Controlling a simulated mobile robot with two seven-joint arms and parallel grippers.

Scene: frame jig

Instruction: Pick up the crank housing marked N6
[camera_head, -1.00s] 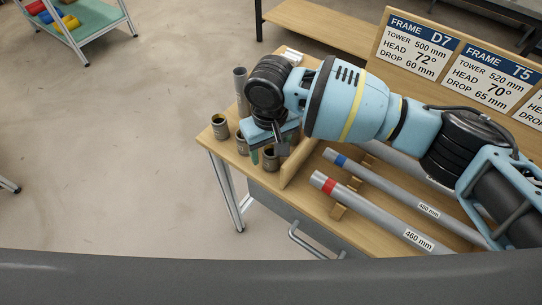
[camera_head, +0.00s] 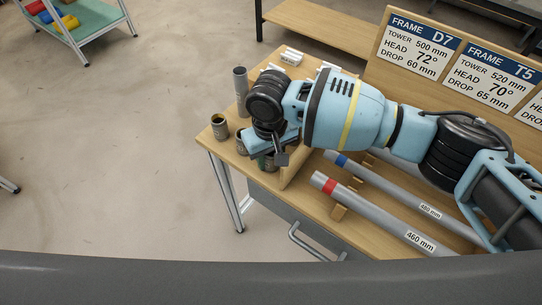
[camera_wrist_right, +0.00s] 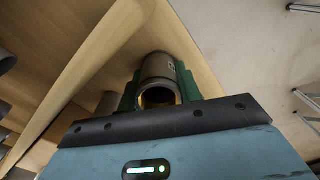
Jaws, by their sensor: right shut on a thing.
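My right gripper (camera_head: 264,161) is at the left end of the workbench, with its green fingers partly hidden by its own blue body. In the right wrist view the fingers (camera_wrist_right: 158,88) are shut around a grey, tube-like crank housing (camera_wrist_right: 158,68) with a yellowish inside. In the head view that housing (camera_head: 270,163) is mostly covered by the gripper. Its marking cannot be read, so I cannot tell whether it is N6. Two other housings, one at the bench's left corner (camera_head: 219,128) and one beside it (camera_head: 242,144), stand upright left of the gripper. My left gripper is not in view.
A tall grey tube (camera_head: 241,90) stands behind the housings. A wooden divider (camera_head: 300,163) is close right of the gripper. Grey tubes with a red band (camera_head: 372,212) and a blue band (camera_head: 385,184) lie beyond it. Frame signs (camera_head: 417,47) stand at the back.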

